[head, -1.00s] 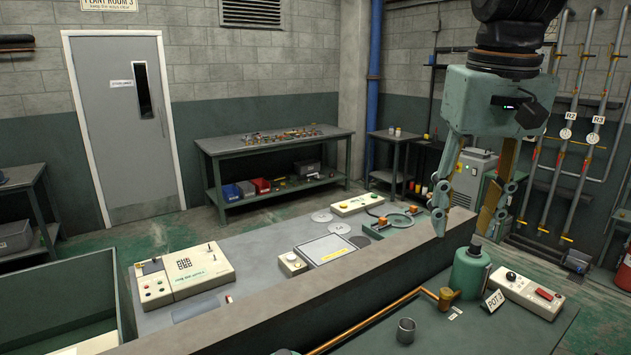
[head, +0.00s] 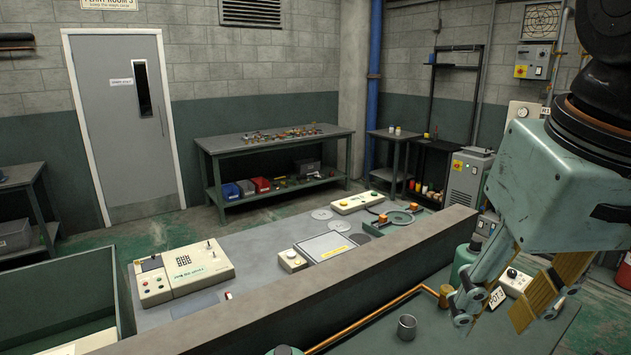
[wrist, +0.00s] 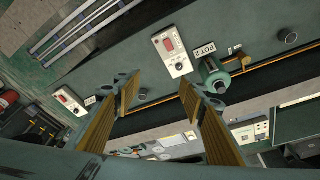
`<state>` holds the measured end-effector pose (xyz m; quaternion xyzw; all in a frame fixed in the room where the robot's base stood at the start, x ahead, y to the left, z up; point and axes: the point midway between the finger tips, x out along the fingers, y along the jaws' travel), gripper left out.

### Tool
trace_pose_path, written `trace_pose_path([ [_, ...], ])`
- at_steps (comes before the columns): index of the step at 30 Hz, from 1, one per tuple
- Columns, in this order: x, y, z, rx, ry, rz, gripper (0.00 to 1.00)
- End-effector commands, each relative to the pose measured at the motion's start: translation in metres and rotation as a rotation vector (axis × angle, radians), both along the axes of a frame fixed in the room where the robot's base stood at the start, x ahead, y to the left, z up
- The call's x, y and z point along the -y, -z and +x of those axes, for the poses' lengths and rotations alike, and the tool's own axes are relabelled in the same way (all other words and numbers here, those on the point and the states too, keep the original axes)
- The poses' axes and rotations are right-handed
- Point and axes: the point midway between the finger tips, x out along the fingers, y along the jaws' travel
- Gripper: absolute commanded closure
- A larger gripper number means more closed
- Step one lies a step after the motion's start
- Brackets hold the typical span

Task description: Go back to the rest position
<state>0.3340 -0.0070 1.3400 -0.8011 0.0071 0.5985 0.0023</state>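My gripper (head: 493,318) hangs at the right of the head view, above the near green bench (head: 450,338). It is tilted, with its fingertips pointing down. In the wrist view its padded fingers (wrist: 159,95) stand wide apart with nothing between them. The gripper is open and empty. In the head view it overlaps a green pot (head: 461,262) and partly covers the white control box (head: 517,283) beside it. A label reading POT 3 (head: 496,297) shows between the fingers. I cannot see any contact with these things.
A metal cup (head: 407,327) and a copper pipe (head: 375,315) are on the near bench. A grey ledge (head: 330,285) separates it from the lower bench with control panels (head: 183,272).

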Motion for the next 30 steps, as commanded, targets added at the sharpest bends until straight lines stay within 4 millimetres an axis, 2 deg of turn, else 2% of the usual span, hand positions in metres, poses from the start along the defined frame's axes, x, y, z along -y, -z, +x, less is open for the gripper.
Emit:
trace_pose_path([
  [6,-0.004,0.021,-0.034,0.030,-0.008,0.001,0.62],
  [12,-0.006,0.035,-0.055,0.049,-0.013,0.003,0.62],
  [18,-0.007,0.041,-0.062,0.055,-0.015,0.003,0.62],
  [30,-0.007,0.041,-0.062,0.055,-0.015,0.003,0.62],
])
